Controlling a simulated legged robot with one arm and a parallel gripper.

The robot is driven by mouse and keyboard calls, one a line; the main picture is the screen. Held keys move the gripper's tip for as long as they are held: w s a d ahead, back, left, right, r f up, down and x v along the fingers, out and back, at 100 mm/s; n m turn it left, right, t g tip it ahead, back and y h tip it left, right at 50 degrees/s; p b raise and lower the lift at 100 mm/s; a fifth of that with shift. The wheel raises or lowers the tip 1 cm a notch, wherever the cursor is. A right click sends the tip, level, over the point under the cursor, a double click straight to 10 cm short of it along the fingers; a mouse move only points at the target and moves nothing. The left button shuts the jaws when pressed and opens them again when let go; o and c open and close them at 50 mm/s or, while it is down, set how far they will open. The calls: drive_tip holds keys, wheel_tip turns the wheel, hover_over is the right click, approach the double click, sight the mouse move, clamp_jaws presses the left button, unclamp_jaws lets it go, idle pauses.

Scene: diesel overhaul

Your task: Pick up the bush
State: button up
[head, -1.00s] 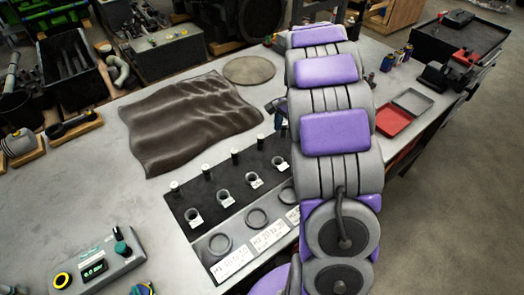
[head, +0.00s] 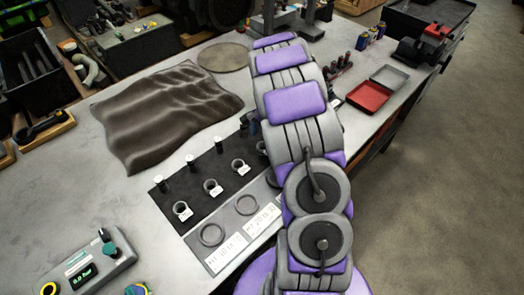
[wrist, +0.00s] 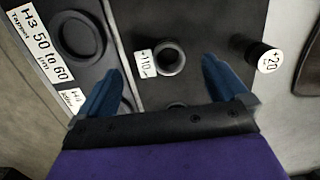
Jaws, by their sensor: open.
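Several small dark ring-shaped bushes with white tags stand in a row on a black mat (head: 172,205), including a near one (head: 182,210), a second (head: 213,188) and a third (head: 240,167). In the wrist view, a bush (wrist: 170,58) tagged +110 stands upright just ahead of and between my fingertips. My gripper (wrist: 162,70) is open, with blue fingers on either side and nothing held. Another bush (wrist: 178,105) shows partly near my palm. In the head view my arm hides my gripper and the far end of the row.
Upright pins (head: 190,162) stand behind the bushes; one marked +20 (wrist: 268,58) is right of my right finger. Flat rings (head: 212,235) and label cards lie in front.

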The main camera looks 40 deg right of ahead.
sight(265, 147)
drive_tip(key=f, duration=0.2)
drive_tip(key=d+f+b, duration=0.1)
drive_tip(key=f, duration=0.2)
drive_tip(key=shift+w+a+f+b, duration=0.1)
drive_tip(key=shift+f+b, duration=0.25)
drive_tip(key=shift+a+r, duration=0.1)
drive_tip(key=shift+a, duration=0.35)
drive_tip(key=shift+c, duration=1.6)
drive_tip(key=shift+d, duration=0.3)
drive_tip(key=c, duration=0.5)
drive_tip(key=shift+a, duration=0.15)
drive_tip(key=shift+c, duration=1.4)
